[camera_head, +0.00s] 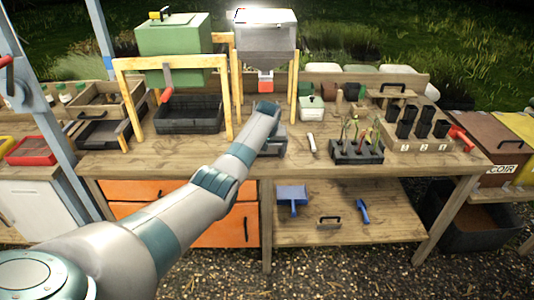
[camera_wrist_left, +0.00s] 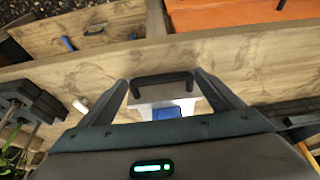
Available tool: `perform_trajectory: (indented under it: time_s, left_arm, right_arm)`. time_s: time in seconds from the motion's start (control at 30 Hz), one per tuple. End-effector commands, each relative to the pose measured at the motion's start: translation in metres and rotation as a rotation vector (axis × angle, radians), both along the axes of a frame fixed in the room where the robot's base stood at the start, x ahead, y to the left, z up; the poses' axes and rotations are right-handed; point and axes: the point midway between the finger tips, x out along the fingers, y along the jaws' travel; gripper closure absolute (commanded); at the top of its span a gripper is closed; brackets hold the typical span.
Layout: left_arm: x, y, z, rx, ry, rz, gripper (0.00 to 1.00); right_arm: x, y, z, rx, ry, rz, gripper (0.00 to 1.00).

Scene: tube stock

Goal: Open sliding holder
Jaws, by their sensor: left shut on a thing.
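In the left wrist view a black bar handle (camera_wrist_left: 162,79) stands on a pale panel (camera_wrist_left: 150,98), with a blue part (camera_wrist_left: 166,113) beside it. My left gripper (camera_wrist_left: 164,82) has its two dark fingers on either side of the handle and is shut on it. In the head view my left arm reaches over the bench to below the grey hopper (camera_head: 266,42), which has a red and white outlet (camera_head: 265,80). The arm hides most of the gripper and handle there. My right gripper is in neither view.
The wooden bench (camera_head: 330,165) carries a green hopper (camera_head: 172,35) on a yellow frame, a black tray (camera_head: 188,115), a seedling rack (camera_head: 357,151) and a wooden block with black tubes (camera_head: 420,135). Orange drawers (camera_head: 230,222) and a lower shelf (camera_head: 350,230) lie below.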

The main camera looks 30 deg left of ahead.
Motion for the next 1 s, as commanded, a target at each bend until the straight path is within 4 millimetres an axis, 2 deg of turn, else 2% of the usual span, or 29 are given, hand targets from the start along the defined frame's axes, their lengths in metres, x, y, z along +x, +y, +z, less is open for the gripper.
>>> perform_trajectory:
  time_s: [0.3, 0.33, 0.77, 1.0]
  left_arm:
    - [0.002, -0.002, 0.002, -0.002, -0.005, -0.002, 0.53]
    - [0.002, -0.002, 0.002, -0.002, -0.005, -0.002, 0.06]
    - [0.000, -0.001, 0.002, -0.001, -0.003, -0.001, 0.04]
    - [-0.003, -0.004, 0.015, 0.000, -0.005, -0.001, 0.04]
  right_arm:
    - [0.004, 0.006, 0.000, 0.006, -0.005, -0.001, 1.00]
    - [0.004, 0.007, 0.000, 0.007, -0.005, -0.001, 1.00]
    - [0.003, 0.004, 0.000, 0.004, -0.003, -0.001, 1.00]
    - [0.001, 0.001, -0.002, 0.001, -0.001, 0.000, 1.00]
